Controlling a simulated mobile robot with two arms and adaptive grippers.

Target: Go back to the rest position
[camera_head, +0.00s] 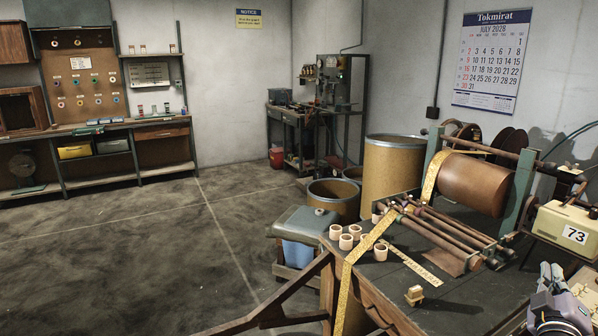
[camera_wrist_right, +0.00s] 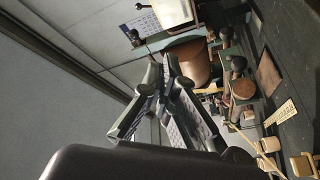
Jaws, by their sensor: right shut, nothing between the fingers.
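My right gripper (camera_head: 552,272) is at the lower right corner of the head view, above the right side of the workbench (camera_head: 455,300). In the right wrist view its fingers (camera_wrist_right: 164,82) are drawn together with nothing between them. It is apart from the winding machine, whose brown roll (camera_head: 475,184) sits between green uprights. A yellow tape (camera_head: 365,243) runs from the roll over the front rods and hangs past the bench's front edge. My left gripper is not in view.
Several pale cups (camera_head: 346,241) and a small wooden block (camera_head: 414,295) stand on the bench. A cream box marked 73 (camera_head: 567,229) is close to my right gripper. Drums (camera_head: 392,170) stand behind. The floor (camera_head: 150,260) at left is clear.

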